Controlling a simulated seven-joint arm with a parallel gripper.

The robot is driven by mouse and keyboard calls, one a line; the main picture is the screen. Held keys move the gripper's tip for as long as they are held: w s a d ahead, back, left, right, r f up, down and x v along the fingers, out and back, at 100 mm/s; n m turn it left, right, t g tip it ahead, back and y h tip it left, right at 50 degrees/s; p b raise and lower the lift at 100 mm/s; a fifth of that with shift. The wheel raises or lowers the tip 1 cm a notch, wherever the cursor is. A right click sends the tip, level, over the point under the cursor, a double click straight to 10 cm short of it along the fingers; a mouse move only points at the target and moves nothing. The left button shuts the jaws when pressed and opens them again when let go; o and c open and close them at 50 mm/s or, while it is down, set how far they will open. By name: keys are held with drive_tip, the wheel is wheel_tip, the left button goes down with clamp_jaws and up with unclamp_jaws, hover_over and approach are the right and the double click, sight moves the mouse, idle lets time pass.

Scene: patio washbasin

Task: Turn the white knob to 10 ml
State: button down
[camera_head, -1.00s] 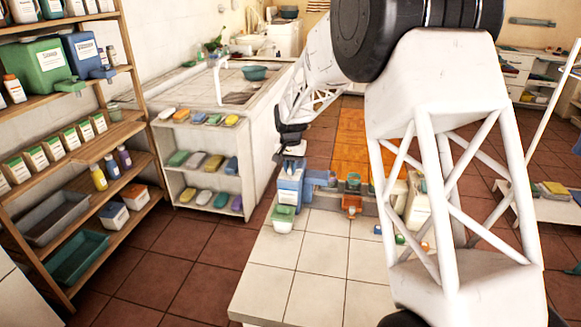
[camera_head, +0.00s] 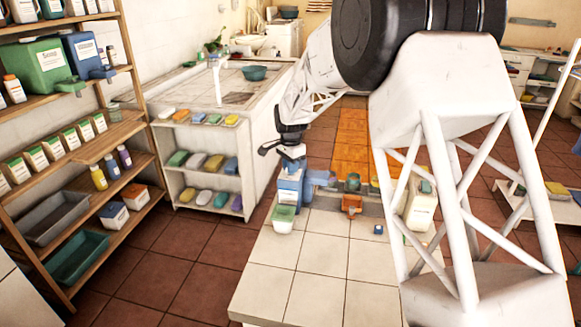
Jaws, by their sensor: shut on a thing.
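A blue dispenser (camera_head: 290,186) stands upright at the back left of the white tiled table, with a white label on its front. A small white piece at its top, which looks like the white knob (camera_head: 292,152), shows just under my gripper (camera_head: 289,146). My dark gripper points down over the dispenser and is shut on the knob; its fingers are small here and partly hidden. Any markings or ml scale on the knob are too small to read. A white tub with a green top (camera_head: 284,217) sits in front of the dispenser.
An orange item (camera_head: 351,204) and a cream container with a label (camera_head: 420,208) stand farther right on the tiled table (camera_head: 300,262). The table's front is clear. A wooden shelf (camera_head: 125,137) and a white sink unit (camera_head: 258,150) stand to the left.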

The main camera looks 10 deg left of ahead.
drive_tip(key=shift+m, duration=0.5)
drive_tip(key=c, duration=1.1)
unclamp_jaws()
drive_tip(key=shift+r, duration=3.9)
